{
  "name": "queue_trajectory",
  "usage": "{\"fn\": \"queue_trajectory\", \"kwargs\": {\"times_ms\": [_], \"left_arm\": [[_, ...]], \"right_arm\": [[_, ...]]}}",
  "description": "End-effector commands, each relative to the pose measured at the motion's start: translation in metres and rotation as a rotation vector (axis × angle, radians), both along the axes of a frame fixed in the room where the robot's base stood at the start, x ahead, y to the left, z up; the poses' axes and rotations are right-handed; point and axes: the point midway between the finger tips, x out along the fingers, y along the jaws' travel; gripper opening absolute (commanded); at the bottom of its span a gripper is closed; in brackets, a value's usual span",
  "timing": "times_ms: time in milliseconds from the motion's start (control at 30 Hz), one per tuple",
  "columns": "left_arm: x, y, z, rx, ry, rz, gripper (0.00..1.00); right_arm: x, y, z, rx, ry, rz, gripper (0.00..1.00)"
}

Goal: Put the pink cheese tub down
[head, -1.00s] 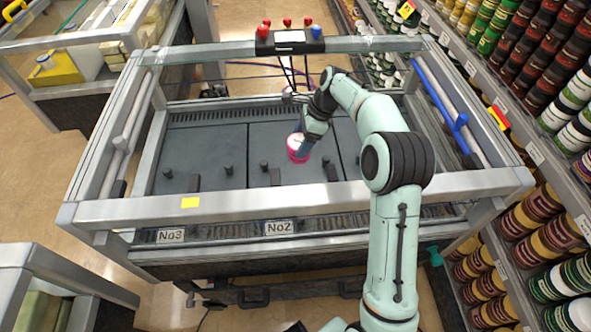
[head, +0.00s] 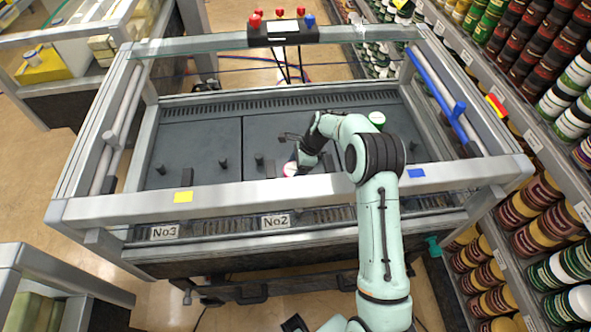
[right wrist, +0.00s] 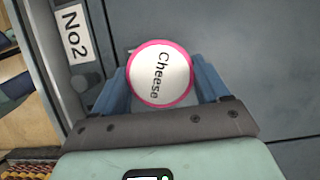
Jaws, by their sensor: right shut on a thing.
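The pink cheese tub (head: 291,168) has a white lid marked "Cheese" and a pink rim. In the head view it is partly hidden by my right gripper (head: 303,165) and the front rail. The right wrist view shows the tub (right wrist: 160,74) between the two blue fingers of my right gripper (right wrist: 163,84), shut on its sides. The tub is inside the case, close to the front edge, above or on the dark panel; I cannot tell whether it touches. My left gripper is not in view.
The case's dark floor panels (head: 200,140) carry small black knobs. The metal front rail (head: 240,192) lies close to the tub. The "No2" label (right wrist: 73,33) is near the gripper.

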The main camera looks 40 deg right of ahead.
Motion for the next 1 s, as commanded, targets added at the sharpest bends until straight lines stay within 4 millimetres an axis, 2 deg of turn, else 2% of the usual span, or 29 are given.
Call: {"fn": "queue_trajectory", "kwargs": {"times_ms": [67,433,467,533,833,1000], "left_arm": [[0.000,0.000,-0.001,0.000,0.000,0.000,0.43],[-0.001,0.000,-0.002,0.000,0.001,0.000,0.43],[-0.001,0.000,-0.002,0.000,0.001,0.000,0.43],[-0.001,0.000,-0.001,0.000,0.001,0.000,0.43],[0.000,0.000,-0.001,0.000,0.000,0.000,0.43],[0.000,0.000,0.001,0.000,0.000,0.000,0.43]], "right_arm": [[0.000,0.000,-0.008,0.000,-0.002,-0.001,0.33],[0.000,0.000,-0.012,0.000,-0.002,0.000,0.33],[0.000,0.000,-0.013,-0.001,-0.001,0.001,0.78],[0.000,0.000,-0.013,-0.001,-0.001,0.001,1.00],[0.001,0.000,-0.009,-0.002,-0.003,0.000,1.00],[-0.003,-0.008,0.012,-0.003,-0.005,-0.001,1.00]]}}
